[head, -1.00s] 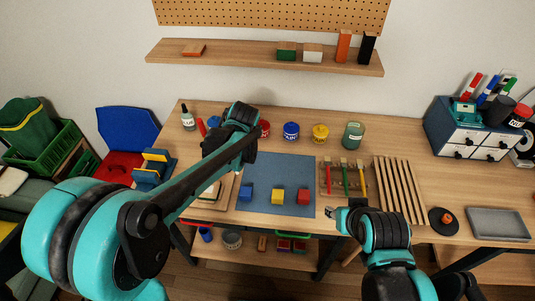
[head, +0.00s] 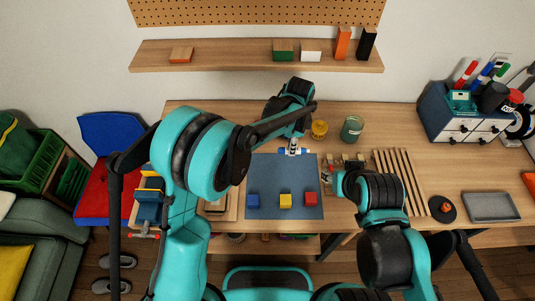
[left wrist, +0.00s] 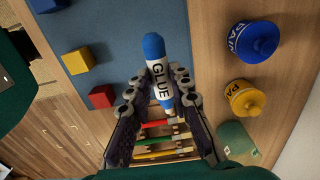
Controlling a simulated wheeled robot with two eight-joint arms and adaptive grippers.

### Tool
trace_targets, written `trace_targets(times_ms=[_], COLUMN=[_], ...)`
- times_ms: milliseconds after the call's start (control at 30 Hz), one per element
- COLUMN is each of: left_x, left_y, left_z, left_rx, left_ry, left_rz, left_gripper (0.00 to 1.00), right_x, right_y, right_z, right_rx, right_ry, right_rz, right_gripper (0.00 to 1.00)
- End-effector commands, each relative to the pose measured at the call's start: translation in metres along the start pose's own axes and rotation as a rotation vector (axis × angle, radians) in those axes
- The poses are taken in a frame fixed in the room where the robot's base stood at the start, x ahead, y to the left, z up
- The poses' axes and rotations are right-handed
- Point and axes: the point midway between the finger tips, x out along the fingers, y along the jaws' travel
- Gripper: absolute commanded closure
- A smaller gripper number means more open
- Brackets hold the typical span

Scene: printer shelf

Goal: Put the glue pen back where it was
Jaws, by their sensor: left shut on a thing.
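The glue pen (left wrist: 162,76), white with a GLUE label and a blue cap, is between the fingers of my left gripper (left wrist: 158,92) in the left wrist view. The gripper is shut on it. In the head view the left gripper (head: 293,146) is at the back edge of the blue mat (head: 270,173), with blue parts of the pen showing at its tips. Whether the pen touches the table cannot be told. My right gripper (head: 338,180) is low beside the brushes (head: 353,165); its jaws are too small to read.
Red (head: 311,198), yellow (head: 285,200) and blue (head: 253,200) cubes sit on the mat's front. A yellow paint jar (head: 319,129) and green jar (head: 352,128) stand behind. A slatted rack (head: 399,180) lies right of the brushes. My left arm hides the table's back left.

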Motion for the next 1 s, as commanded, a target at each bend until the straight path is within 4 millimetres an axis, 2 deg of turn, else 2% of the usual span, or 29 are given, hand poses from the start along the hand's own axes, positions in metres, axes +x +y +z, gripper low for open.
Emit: trace_targets(times_ms=[33, 200, 400, 567, 800, 1000], left_x=[0.011, 0.034, 0.049, 0.057, 0.091, 0.090], left_y=[-0.004, -0.015, -0.022, -0.023, -0.023, -0.023], left_z=[0.014, 0.052, 0.077, 0.080, 0.080, 0.080], left_rx=[-0.006, -0.004, 0.000, 0.002, 0.002, 0.002], left_ry=[0.000, 0.000, 0.000, -0.001, -0.001, -0.001], left_rz=[0.000, -0.001, -0.001, -0.001, -0.001, -0.001], left_gripper=[1.00, 1.00, 1.00, 1.00, 1.00, 1.00], right_x=[0.004, 0.010, 0.013, 0.015, 0.023, 0.022], right_y=[0.000, 0.000, 0.000, 0.000, 0.000, 0.000], right_z=[0.003, 0.007, 0.009, 0.011, 0.016, 0.015], right_rx=[0.000, 0.000, 0.000, 0.000, 0.000, 0.000], right_ry=[0.000, 0.000, 0.000, 0.000, 0.000, 0.000], right_rz=[0.000, 0.000, 0.000, 0.000, 0.000, 0.000], right_gripper=[0.60, 0.60, 0.60, 0.60, 0.60, 0.60])
